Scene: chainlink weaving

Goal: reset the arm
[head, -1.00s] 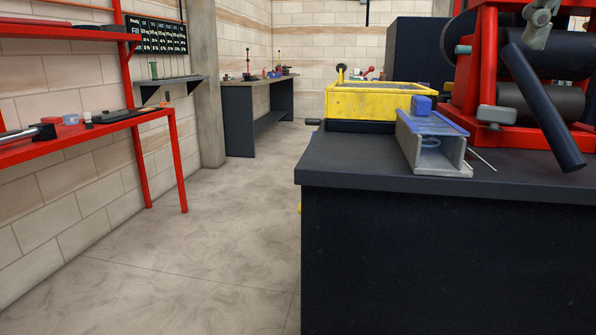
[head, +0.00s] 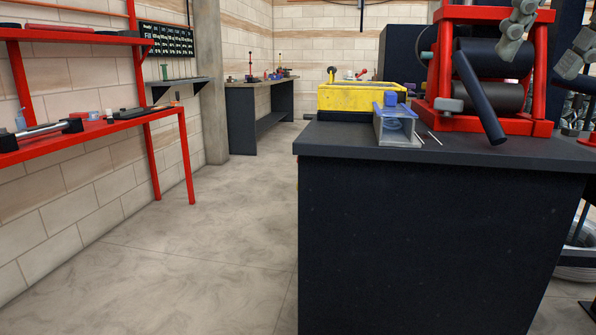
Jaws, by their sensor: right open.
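My right gripper (head: 538,59) shows at the top right of the head view. Its two grey fingers are spread apart with nothing between them. They appear in front of the red machine with dark rollers (head: 490,90), and I cannot tell how far from it they are. The upper part of the gripper and the arm above it are cut off by the frame edge. My left gripper is not in view.
A dark workbench (head: 430,240) fills the right. On it stand a yellow bin (head: 360,97) and a grey channel with a blue top (head: 396,130). A red shelf table (head: 100,130) lines the left wall. The concrete floor (head: 210,240) between is clear.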

